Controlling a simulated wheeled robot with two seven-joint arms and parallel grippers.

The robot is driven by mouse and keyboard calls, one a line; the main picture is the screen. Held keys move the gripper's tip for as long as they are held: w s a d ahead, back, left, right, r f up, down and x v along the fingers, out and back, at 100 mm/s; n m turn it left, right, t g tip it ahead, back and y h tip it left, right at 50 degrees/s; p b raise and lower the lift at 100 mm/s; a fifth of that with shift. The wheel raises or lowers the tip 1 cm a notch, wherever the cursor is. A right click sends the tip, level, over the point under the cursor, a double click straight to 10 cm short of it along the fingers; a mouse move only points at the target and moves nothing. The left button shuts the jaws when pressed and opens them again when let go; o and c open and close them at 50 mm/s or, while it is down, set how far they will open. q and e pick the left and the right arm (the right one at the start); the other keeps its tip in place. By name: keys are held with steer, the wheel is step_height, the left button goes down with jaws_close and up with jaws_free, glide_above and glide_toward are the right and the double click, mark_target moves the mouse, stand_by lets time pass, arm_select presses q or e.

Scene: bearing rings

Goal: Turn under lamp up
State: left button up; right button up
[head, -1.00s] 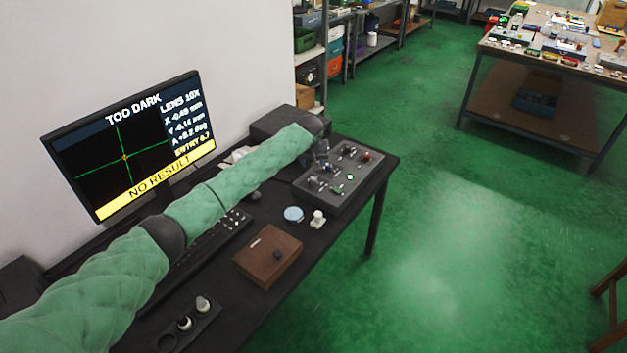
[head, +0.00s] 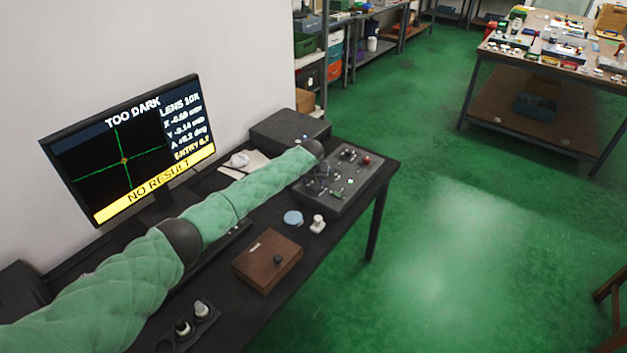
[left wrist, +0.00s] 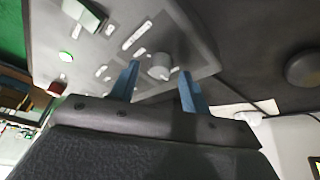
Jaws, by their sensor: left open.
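The grey control panel (head: 362,182) lies at the right end of the dark bench, with several knobs, switches and a red button (head: 366,160). In the left wrist view, a round grey knob (left wrist: 159,66) on the panel (left wrist: 200,45) shows between my blue fingertips. My left gripper (left wrist: 160,80) is open around or just above this knob; I cannot tell whether it touches. In the head view, my left gripper (head: 322,178) is over the panel's left part, partly hidden by my forearm. The monitor (head: 125,150) reads "TOO DARK" and "NO RESULT". My right gripper is not in view.
The green floor (head: 450,240) to the right is clear.

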arm_select(q)
steer(key=shift+w+f, duration=0.1)
steer(key=shift+f, duration=0.2)
steer(key=c, duration=1)
